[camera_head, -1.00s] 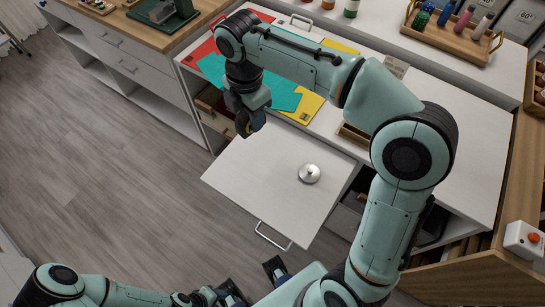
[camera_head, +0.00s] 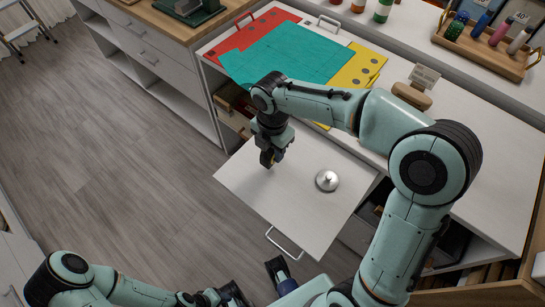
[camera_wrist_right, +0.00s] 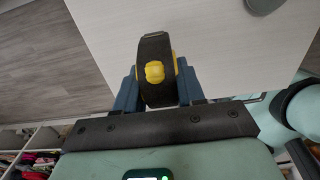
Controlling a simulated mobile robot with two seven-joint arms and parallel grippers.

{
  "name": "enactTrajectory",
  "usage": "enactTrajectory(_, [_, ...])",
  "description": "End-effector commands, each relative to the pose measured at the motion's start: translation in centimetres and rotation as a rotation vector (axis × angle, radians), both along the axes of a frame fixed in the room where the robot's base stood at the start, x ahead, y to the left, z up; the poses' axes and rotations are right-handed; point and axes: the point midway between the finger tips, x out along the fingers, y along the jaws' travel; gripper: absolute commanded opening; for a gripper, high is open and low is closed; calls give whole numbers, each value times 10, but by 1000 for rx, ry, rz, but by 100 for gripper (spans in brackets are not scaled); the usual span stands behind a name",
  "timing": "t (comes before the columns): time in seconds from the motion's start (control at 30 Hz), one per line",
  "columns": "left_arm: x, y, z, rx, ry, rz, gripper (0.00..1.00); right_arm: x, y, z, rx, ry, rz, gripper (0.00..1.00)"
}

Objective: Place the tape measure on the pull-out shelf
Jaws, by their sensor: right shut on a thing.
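The tape measure (camera_wrist_right: 155,75) is black with a yellow centre. It is upright between the blue fingers of my right gripper (camera_wrist_right: 157,88) in the wrist view, and the gripper is shut on it. In the head view my right gripper (camera_head: 270,158) is over the left back part of the white pull-out shelf (camera_head: 290,210), and the tape measure is mostly hidden by the fingers. I cannot tell whether it touches the shelf. My left gripper (camera_head: 256,282) is low at the bottom of the head view, its fingers apart and empty.
A round silver object (camera_head: 327,181) sits on the pull-out shelf, right of my right gripper. The shelf's handle (camera_head: 284,243) is at its front edge. Teal (camera_head: 300,52), red and yellow sheets lie on the counter behind. The shelf's front part is bare.

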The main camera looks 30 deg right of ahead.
Motion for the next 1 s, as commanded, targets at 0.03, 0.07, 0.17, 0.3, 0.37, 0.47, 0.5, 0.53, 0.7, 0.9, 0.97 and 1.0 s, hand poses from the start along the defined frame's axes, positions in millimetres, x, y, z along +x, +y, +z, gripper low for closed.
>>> enactTrajectory(0.03, [0,0,-1,0,-1,0,43,0,0,-4,0,0,0,0])
enactTrajectory(0.07, [0,0,-1,-1,-1,0,43,0,0,-8,1,1,0,0])
enactTrajectory(0.17, [1,0,-4,1,-4,1,43,-1,0,-24,1,4,0,0])
enactTrajectory(0.3, [2,0,-6,1,-8,2,43,0,0,-41,0,1,0,0])
enactTrajectory(0.37, [2,0,-6,1,-9,2,43,0,0,-44,0,0,0,0])
enactTrajectory(0.47, [2,0,-6,1,-9,2,43,0,0,-43,1,-2,-1,0])
enactTrajectory(0.5, [2,0,-6,1,-9,2,43,0,0,-43,1,-2,-1,0])
enactTrajectory(0.53, [2,0,-6,1,-9,2,43,0,0,-43,1,-2,-1,0])
enactTrajectory(0.7, [2,0,-7,1,-10,2,43,0,0,-46,0,-1,-1,0])
enactTrajectory(0.9, [3,0,-7,1,-11,3,43,0,0,-47,0,0,-1,64])
enactTrajectory(0.97, [3,0,-7,1,-11,3,43,0,0,-47,0,0,-1,64])
enactTrajectory(1.0, [3,0,-7,1,-11,3,43,0,0,-47,0,0,-1,64])
